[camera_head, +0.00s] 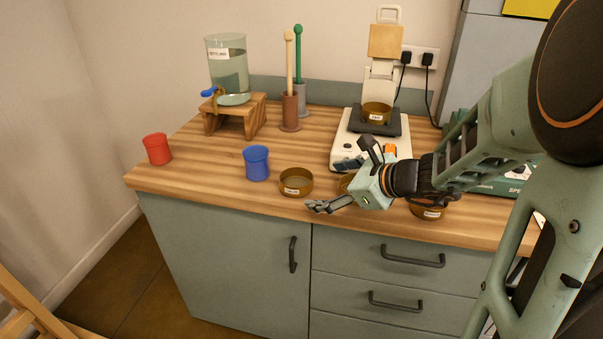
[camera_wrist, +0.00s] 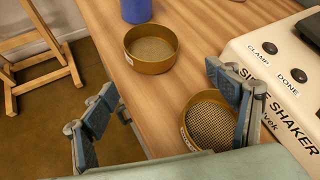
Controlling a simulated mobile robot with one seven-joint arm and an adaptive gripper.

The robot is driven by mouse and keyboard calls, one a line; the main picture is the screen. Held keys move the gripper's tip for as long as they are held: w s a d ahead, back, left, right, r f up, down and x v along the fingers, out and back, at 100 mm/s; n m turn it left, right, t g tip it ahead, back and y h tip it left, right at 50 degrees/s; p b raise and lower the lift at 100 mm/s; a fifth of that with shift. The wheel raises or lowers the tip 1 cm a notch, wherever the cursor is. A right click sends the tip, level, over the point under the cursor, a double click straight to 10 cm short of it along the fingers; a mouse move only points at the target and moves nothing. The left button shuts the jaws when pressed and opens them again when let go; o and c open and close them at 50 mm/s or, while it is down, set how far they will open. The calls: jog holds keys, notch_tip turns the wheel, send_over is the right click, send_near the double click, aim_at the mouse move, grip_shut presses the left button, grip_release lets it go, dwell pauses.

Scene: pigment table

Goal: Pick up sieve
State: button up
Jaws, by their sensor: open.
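Several round brass-coloured sieves are in view. One sieve (camera_head: 296,182) stands near the table's front edge, left of my gripper; it shows at the top of the wrist view (camera_wrist: 152,50). A second, coarser-meshed sieve (camera_wrist: 205,122) is at lower right in the wrist view, partly covered by my right finger and body. My gripper (camera_wrist: 163,115) is open and empty, its fingers spread wide. In the head view my gripper (camera_head: 346,180) is above the front part of the table and hides most of a sieve behind it. I cannot tell whether a finger touches the sieve.
A white sieve shaker (camera_head: 345,145) stands behind my gripper, bearing another sieve (camera_head: 376,113). A further sieve (camera_head: 427,212) is right, under my arm. A blue cup (camera_head: 256,163), red cup (camera_head: 157,149), pestle holders (camera_head: 290,110) and a water jar (camera_head: 228,65) stand left.

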aim_at(287, 179)
jog(key=shift+s+d+m+y, duration=0.15)
jog(key=shift+s+m+y, duration=0.35)
jog(key=shift+m, duration=0.3)
jog(key=shift+s+d+r+m+t+y, duration=0.1)
jog(key=shift+s+r+m+t+y, duration=0.4)
jog(key=shift+m, duration=0.5)
jog(key=b+x, duration=0.2)
jog(key=x, duration=0.9)
jog(key=shift+r, duration=0.2)
jog(key=c, duration=1.3)
jog(key=shift+r, duration=0.1)
